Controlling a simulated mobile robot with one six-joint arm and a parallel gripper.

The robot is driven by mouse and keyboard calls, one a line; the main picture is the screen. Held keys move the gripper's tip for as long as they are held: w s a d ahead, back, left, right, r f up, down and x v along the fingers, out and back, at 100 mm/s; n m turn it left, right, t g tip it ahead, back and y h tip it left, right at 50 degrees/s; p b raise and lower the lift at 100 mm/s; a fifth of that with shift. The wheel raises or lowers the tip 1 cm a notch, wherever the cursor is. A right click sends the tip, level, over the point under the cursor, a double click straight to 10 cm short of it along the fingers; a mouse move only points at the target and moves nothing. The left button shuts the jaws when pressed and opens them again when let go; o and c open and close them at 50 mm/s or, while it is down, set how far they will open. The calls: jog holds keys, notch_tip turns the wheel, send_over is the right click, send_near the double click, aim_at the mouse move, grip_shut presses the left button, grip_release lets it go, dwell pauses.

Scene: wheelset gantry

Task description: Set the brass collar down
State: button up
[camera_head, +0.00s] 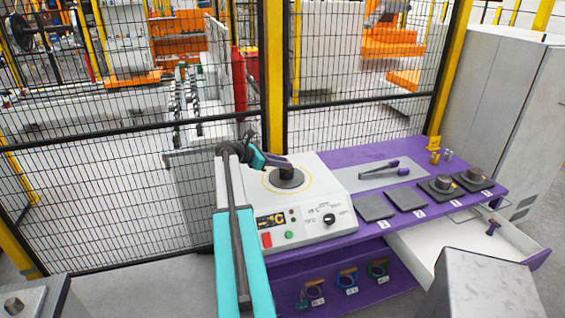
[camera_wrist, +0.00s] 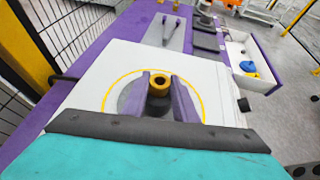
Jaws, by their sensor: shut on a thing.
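My gripper (camera_wrist: 159,90) has its two purple fingers shut on the brass collar (camera_wrist: 159,84), a short ring with a dark bore. The collar is over the dark round plate (camera_wrist: 130,99) of the white heater unit (camera_wrist: 90,80), inside a yellow circle. I cannot tell whether the collar touches the plate. In the head view my gripper (camera_head: 276,161) reaches over the same dark plate (camera_head: 287,179), and the held collar cannot be made out there.
Right of the heater unit (camera_head: 342,190), the purple bench (camera_head: 420,172) carries tongs (camera_head: 380,169), dark numbered pads (camera_head: 373,207), two of them bearing dark cylindrical parts, and small brass pieces (camera_head: 434,157). A white drawer (camera_head: 425,247) stands open. A mesh fence (camera_head: 350,110) runs behind.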

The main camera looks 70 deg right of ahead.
jog(key=shift+f, duration=0.1)
jog(key=o, duration=1)
jog(key=shift+o, duration=0.2)
jog(key=b+v, duration=0.3)
jog(key=v, duration=0.9)
